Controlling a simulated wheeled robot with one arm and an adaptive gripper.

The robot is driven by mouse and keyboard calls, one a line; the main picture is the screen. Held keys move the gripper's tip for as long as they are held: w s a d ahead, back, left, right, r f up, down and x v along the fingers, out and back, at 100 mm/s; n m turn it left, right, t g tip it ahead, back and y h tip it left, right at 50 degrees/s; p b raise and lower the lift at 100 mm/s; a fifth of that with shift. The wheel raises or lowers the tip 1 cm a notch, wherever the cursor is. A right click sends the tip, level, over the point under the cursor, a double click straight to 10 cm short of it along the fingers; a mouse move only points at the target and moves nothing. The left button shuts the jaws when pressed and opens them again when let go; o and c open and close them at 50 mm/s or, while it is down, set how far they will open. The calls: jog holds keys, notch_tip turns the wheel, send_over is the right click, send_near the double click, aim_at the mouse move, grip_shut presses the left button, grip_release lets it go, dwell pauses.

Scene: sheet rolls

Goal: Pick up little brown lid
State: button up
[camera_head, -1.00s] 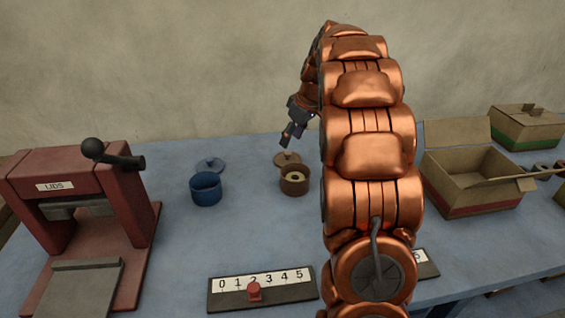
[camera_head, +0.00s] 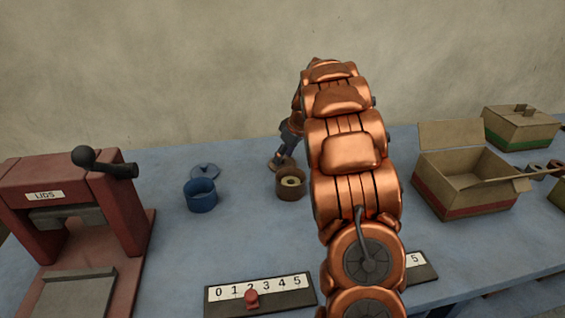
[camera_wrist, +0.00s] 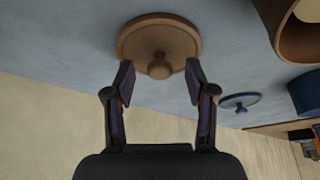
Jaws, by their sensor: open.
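The little brown lid (camera_wrist: 158,40) is a round disc with a knob, lying on the blue table. In the wrist view its knob shows between the fingertips of my gripper (camera_wrist: 159,82), which is open. In the head view my gripper (camera_head: 280,158) is low over the lid (camera_head: 274,165) and partly covers it. I cannot tell whether the fingers touch the lid. The brown pot (camera_head: 290,185), with a pale roll inside, stands just in front of the lid; its rim (camera_wrist: 283,30) shows at the wrist view's upper right.
A blue pot (camera_head: 200,197) and blue lid (camera_head: 205,171) are to the left. A red press marked LIDS (camera_head: 45,195) stands at far left. A numbered slider board (camera_head: 262,294) lies in front. An open cardboard box (camera_head: 465,195) is at right. The wall is behind.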

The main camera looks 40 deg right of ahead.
jog(key=shift+f, duration=0.1)
jog(key=c, duration=1)
jog(key=shift+c, duration=0.2)
